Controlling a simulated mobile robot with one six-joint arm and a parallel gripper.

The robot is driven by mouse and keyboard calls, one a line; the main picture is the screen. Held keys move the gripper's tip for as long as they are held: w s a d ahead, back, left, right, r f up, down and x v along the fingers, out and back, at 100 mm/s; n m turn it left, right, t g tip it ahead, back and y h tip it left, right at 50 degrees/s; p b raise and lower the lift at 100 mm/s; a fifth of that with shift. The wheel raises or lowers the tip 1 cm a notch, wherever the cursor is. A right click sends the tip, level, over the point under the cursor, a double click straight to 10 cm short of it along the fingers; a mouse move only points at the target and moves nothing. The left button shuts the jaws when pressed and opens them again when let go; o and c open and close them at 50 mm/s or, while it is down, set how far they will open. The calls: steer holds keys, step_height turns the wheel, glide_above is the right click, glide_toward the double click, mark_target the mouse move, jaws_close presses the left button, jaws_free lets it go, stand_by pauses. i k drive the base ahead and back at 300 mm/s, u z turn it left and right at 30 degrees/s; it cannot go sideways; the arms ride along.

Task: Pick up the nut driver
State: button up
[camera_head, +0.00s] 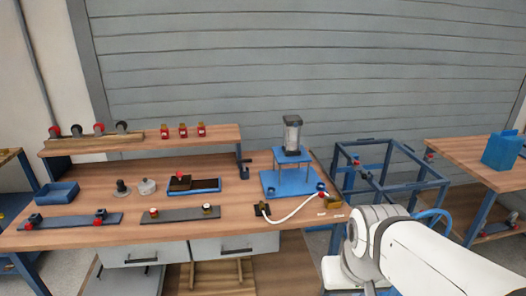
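I cannot tell for sure which thing is the nut driver. A wooden rack (97,144) on the bench's raised shelf holds several round-ended pieces in red and black, such as the red one (55,131) at its left end; they may be tool handles, but they are too small to tell. My white arm reaches in from the lower right, well apart from the rack. My gripper is not visible in this view, so its fingers and anything in them are hidden.
The wooden workbench (235,226) carries a blue press stand (288,183), a white hose, a blue bin (56,193), dark strips and small fittings. Small red items (183,131) stand on the raised shelf. A blue frame (388,170) and another table (480,160) are at right.

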mark_target(244, 160)
steer(key=z, duration=0.05)
steer(key=i, duration=1.4)
steer(key=u, duration=0.65)
steer(key=k, duration=0.65)
steer(key=u, duration=0.2)
steer(key=i, duration=0.75)
steer(key=z, duration=0.05)
